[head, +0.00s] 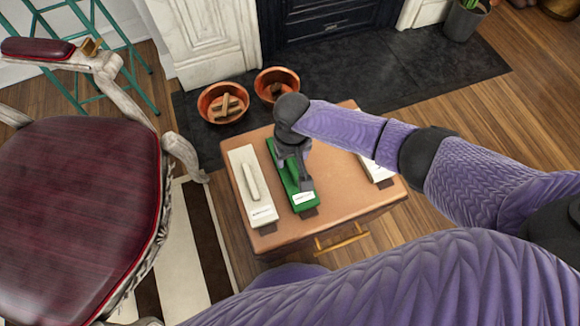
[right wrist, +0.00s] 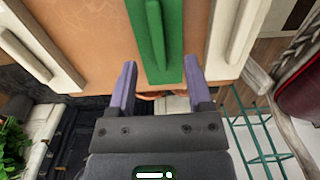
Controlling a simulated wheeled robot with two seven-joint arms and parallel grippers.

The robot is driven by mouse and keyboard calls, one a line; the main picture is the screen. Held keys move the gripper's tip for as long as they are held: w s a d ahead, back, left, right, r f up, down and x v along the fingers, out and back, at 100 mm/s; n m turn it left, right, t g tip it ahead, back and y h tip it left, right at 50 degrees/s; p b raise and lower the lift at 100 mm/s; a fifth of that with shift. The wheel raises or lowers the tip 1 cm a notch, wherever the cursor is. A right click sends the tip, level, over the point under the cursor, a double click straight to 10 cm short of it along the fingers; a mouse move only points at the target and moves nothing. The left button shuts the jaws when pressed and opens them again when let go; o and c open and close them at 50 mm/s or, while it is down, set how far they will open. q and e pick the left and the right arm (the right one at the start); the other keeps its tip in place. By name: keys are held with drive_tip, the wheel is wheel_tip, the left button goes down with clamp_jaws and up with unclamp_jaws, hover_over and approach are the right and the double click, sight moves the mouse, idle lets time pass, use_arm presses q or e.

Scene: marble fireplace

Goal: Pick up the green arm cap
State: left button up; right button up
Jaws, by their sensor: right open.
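The green arm cap (head: 279,160) is a long flat green piece with a raised green bar and a white label at its near end. It lies on the brown table between two pale pieces. My right gripper (head: 302,178) is over it and hides part of it. In the right wrist view the green arm cap (right wrist: 155,45) shows between the lines of the two open fingers of the right gripper (right wrist: 161,66), with nothing held. I cannot tell how high the fingers are above it. My left gripper is not in view.
The brown table (head: 335,190) also bears a cream piece (head: 243,170) at left and a white piece (head: 376,168) at right, partly behind my right arm. A dark red chair (head: 80,210) stands left. Two terracotta bowls (head: 222,101) (head: 277,74) sit beyond the table.

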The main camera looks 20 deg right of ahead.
sight(293, 169)
drive_tip(key=f+b, duration=0.2)
drive_tip(key=f, duration=0.1)
drive_tip(key=f+b, duration=0.2)
drive_tip(key=shift+d+f, duration=0.2)
drive_tip(key=shift+f, duration=0.3)
drive_tip(key=shift+r, duration=0.25)
drive_tip(key=shift+c, duration=0.3)
drive_tip(key=c, duration=0.7)
clamp_jaws()
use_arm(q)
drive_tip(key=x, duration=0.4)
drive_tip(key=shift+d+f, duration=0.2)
